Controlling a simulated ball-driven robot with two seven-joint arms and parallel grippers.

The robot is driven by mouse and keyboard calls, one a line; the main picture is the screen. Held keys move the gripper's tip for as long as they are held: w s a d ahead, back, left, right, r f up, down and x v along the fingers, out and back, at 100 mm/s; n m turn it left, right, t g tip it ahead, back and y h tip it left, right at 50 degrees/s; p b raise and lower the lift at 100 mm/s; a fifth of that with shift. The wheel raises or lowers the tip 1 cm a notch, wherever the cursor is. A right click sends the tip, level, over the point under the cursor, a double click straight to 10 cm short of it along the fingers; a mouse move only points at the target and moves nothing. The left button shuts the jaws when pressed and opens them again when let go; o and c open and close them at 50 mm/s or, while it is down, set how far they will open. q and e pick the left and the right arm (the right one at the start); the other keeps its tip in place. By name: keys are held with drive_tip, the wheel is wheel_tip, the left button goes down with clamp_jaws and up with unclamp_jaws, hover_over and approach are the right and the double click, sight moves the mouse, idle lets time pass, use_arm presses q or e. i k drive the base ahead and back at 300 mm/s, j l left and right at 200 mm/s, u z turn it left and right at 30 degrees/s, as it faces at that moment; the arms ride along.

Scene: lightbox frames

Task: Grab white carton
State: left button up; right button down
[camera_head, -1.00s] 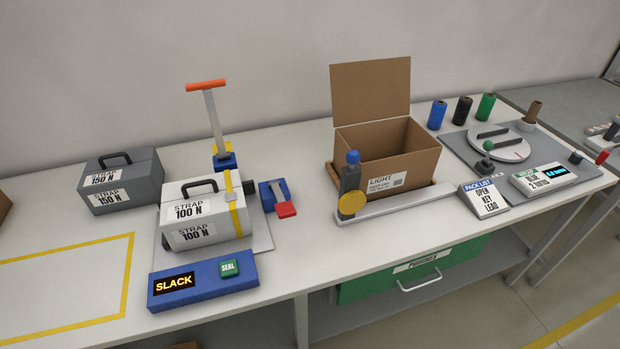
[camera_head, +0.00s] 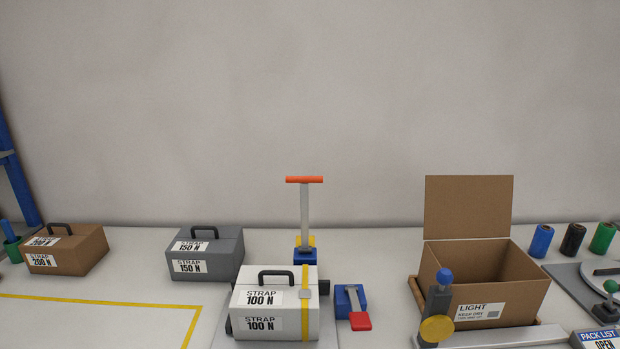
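The white carton (camera_head: 276,318) stands upright near the front of the table, left of the picture's middle. It has a black handle (camera_head: 276,276) on top, two labels reading STRAP 100 N, and a yellow strap (camera_head: 305,322) with a metal buckle around its right end. Its base is close to the bottom edge of the picture. Neither of my grippers is in view.
A grey carton (camera_head: 206,254) and a brown carton (camera_head: 68,250) stand to the left. Behind the white carton is an orange-handled tool (camera_head: 305,215); a blue-and-red device (camera_head: 350,303) is at its right. An open cardboard box (camera_head: 495,290) stands right.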

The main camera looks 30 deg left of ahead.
sight(269, 302)
drive_tip(key=u, duration=1.25)
drive_tip(key=j+z, duration=0.4)
